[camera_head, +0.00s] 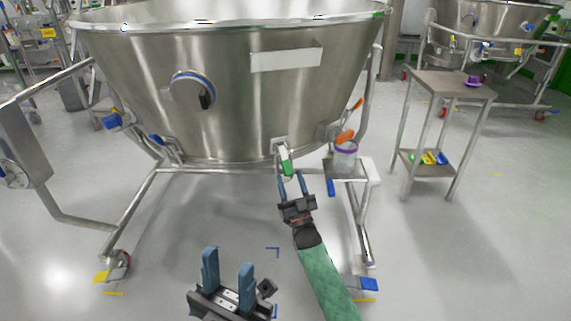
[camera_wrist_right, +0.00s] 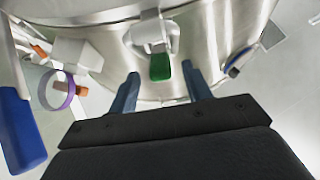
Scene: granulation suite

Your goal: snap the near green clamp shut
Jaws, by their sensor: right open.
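The near green clamp (camera_head: 287,165) sits low on the front of the large steel bowl (camera_head: 230,95). Its green handle hangs down below a metal bracket, and it also shows in the right wrist view (camera_wrist_right: 160,67). My right gripper (camera_head: 293,186) is just below the clamp with its fingers pointing up at it. In the right wrist view its two fingers (camera_wrist_right: 165,90) are apart, with the green handle beyond and between them, and nothing is held. My left gripper (camera_head: 229,270) is low in the head view, fingers apart and empty, well away from the clamp.
A small side shelf (camera_head: 368,170) right of the clamp holds a clear jar with a purple rim (camera_head: 345,155). An orange handle (camera_head: 345,136) is above it. The bowl's frame legs (camera_head: 135,210) stand around. A steel cart (camera_head: 450,85) is at right. Open floor lies below the bowl.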

